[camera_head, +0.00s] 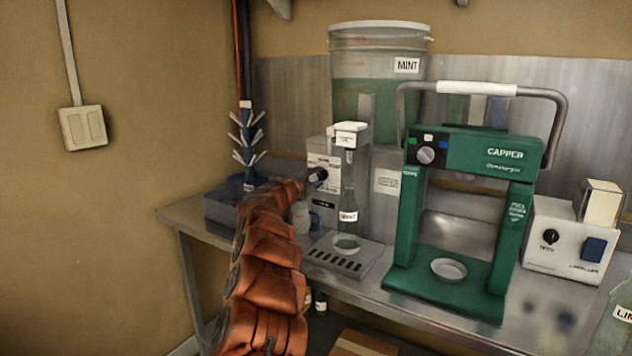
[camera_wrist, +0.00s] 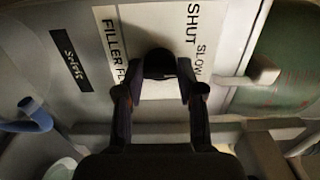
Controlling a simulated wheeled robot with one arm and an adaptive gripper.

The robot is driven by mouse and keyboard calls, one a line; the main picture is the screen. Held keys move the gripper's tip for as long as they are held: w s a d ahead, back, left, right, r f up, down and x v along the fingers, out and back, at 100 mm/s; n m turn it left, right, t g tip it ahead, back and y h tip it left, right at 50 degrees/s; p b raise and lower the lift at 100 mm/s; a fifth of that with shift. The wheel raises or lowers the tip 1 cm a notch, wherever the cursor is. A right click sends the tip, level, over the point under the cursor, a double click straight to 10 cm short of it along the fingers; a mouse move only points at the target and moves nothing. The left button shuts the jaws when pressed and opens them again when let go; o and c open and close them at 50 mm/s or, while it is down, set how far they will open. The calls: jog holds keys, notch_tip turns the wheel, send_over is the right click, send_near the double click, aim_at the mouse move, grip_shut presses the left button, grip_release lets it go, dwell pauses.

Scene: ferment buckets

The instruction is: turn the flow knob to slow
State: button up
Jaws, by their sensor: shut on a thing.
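The flow knob (camera_wrist: 158,61) is a dark round knob on the pale panel of the filler (camera_head: 321,160). In the wrist view the words SHUT and SLOW are printed beside it, with FILLER and a partly hidden word on the other side. My gripper (camera_wrist: 160,84) is shut on the knob, one dark finger on each side. In the head view my gripper (camera_head: 312,178) reaches the filler's front at the end of my orange-sleeved arm. The knob's pointer is hidden, so its setting cannot be told.
The MINT bucket (camera_head: 375,85) stands behind. The green capper (camera_head: 460,200) and a labeller (camera_head: 567,245) are further right on the steel bench.

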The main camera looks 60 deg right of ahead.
jog(key=shift+f, duration=0.1)
jog(key=o, duration=1.1)
jog(key=shift+o, duration=0.2)
jog(key=a, duration=1.2)
jog(key=shift+s, duration=0.25)
